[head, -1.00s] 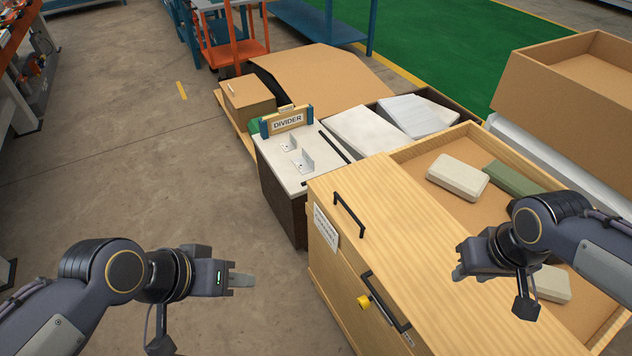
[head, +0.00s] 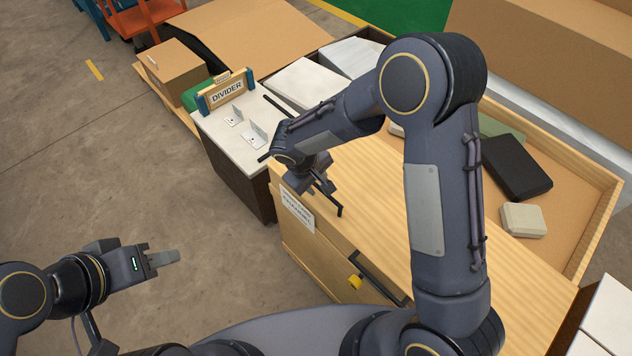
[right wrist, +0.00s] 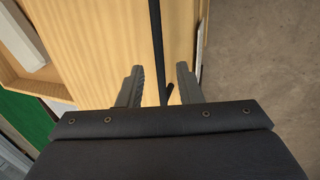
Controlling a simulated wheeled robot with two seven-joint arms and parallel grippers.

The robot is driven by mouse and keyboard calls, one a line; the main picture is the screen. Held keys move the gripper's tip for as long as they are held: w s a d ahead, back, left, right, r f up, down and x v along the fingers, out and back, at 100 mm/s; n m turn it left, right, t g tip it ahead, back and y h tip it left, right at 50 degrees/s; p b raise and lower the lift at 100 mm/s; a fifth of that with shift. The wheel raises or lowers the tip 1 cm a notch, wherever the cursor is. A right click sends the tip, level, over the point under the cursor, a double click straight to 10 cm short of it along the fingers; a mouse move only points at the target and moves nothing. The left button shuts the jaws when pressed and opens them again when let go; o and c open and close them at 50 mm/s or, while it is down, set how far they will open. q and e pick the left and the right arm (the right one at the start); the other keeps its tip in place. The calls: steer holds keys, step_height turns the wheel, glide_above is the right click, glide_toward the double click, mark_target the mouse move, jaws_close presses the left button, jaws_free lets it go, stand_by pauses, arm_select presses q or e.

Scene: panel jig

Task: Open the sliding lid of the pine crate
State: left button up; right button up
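The pine crate (head: 596,232) stands in front of me with its far right part open. Its flat pine lid (head: 372,190) covers the near left part. A black bar handle (head: 338,207) stands on the lid near its left edge. My right gripper (head: 318,188) is at this handle, partly hidden by its own arm. In the right wrist view, my right gripper (right wrist: 160,82) is open, with the black handle (right wrist: 156,40) running between its fingers; contact cannot be told. My left gripper (head: 168,257) hangs over the floor at the left, apart from the crate; its finger gap cannot be seen.
The crate's open part holds a black case (head: 516,167) and a cream block (head: 523,220). The front has another black handle (head: 380,278) and a yellow knob (head: 355,282). A cabinet with a DIVIDER sign (head: 227,92) and metal brackets stands left. Floor at left is clear.

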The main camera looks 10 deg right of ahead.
steer(key=shift+x, duration=1)
steer(key=shift+c, duration=0.4)
jaws_close()
